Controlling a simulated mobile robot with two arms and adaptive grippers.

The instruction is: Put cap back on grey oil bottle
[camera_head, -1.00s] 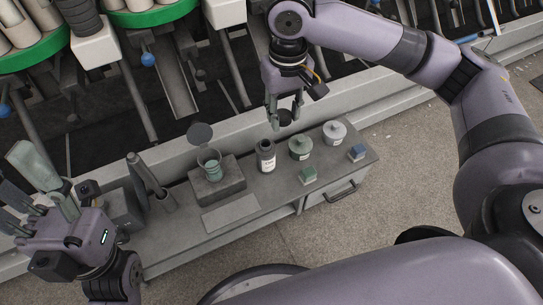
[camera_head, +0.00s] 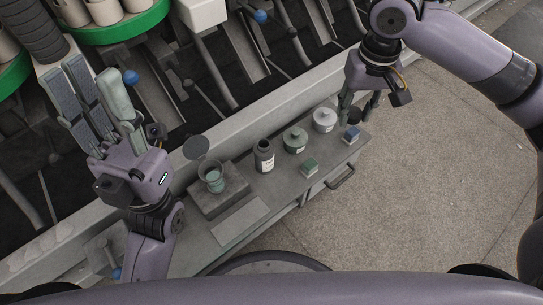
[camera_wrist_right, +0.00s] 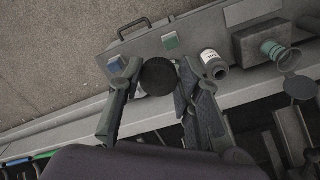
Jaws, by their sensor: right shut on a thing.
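The grey oil bottle (camera_head: 264,160) stands upright and uncapped on the bench, with its dark neck showing; it also shows in the right wrist view (camera_wrist_right: 213,63). My right gripper (camera_head: 358,108) is over the bench's right end, to the right of the bottle and clear of it. It is shut on a round dark cap (camera_wrist_right: 158,76), seen between its fingers in the wrist view; in the head view the cap (camera_head: 355,116) is small.
On the bench (camera_head: 238,219) are a green lidded pot (camera_head: 295,139), a pale grey pot (camera_head: 324,120), a green block (camera_head: 309,167), a blue block (camera_head: 351,134) and a green cup (camera_head: 213,179) on a grey block. Winder machinery stands behind. Floor in front is open.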

